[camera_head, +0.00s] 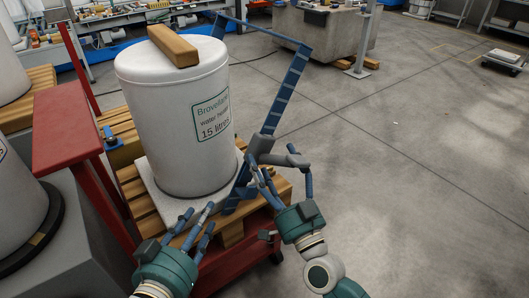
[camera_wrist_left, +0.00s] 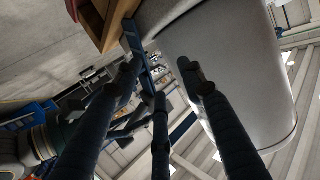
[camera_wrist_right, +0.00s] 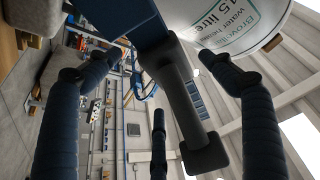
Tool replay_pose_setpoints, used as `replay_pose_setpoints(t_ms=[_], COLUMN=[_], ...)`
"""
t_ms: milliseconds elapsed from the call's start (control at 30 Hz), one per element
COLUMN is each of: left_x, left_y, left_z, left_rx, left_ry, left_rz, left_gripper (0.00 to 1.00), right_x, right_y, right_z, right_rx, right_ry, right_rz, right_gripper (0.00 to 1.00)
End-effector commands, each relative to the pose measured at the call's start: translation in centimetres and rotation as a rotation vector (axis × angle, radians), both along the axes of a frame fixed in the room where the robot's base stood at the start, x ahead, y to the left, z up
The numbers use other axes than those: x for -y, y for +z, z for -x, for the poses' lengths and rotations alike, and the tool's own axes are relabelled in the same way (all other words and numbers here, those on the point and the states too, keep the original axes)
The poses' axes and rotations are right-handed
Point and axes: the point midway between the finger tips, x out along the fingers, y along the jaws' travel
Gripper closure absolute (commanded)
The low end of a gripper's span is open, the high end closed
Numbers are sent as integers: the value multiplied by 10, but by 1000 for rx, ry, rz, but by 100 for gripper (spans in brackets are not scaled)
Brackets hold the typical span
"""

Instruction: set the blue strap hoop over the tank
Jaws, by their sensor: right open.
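The tank (camera_head: 175,120) is a white upright cylinder with a green-framed label; it also shows in the left wrist view (camera_wrist_left: 225,60). The blue strap hoop (camera_head: 285,88) stands tilted at the tank's right side, its upper bar behind the tank. Part of the hoop is hidden by the tank. A grey handle (camera_head: 284,159) sits on the hoop's near side; in the right wrist view the handle (camera_wrist_right: 183,100) lies between the fingers. My right gripper (camera_head: 280,180) is open around the handle. My left gripper (camera_head: 198,222) is open in front of the tank's base, near the hoop's lower end.
A wooden block (camera_head: 173,46) lies on the tank's lid. The tank stands on a pale slab (camera_head: 165,203) on a wooden pallet (camera_head: 232,232). A red stand (camera_head: 66,130) and other white tanks are at left.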

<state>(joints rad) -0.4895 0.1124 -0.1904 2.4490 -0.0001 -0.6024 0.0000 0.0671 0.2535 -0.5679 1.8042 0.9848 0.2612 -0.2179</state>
Motion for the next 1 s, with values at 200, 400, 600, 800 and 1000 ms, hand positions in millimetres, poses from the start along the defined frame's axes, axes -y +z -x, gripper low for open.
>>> replay_pose_setpoints(t_ms=[200,400,600,800,1000], left_x=[2,3,3,3,3], left_y=[10,14,14,14,14], left_z=[-3,-4,-4,-4,-4], left_rx=[45,60,60,59,59], left_ry=[-3,-3,-3,-4,-4], left_rz=[12,15,15,15,16], left_gripper=[60,60,60,60,60], right_x=[-12,-14,-14,-14,-14], right_y=[10,11,11,11,11], right_z=[-25,-31,-30,-30,-30], right_rx=[1,-1,-1,-1,0], right_ry=[0,1,1,1,0], right_rz=[0,1,1,1,1], right_gripper=[19,19,21,61,85])
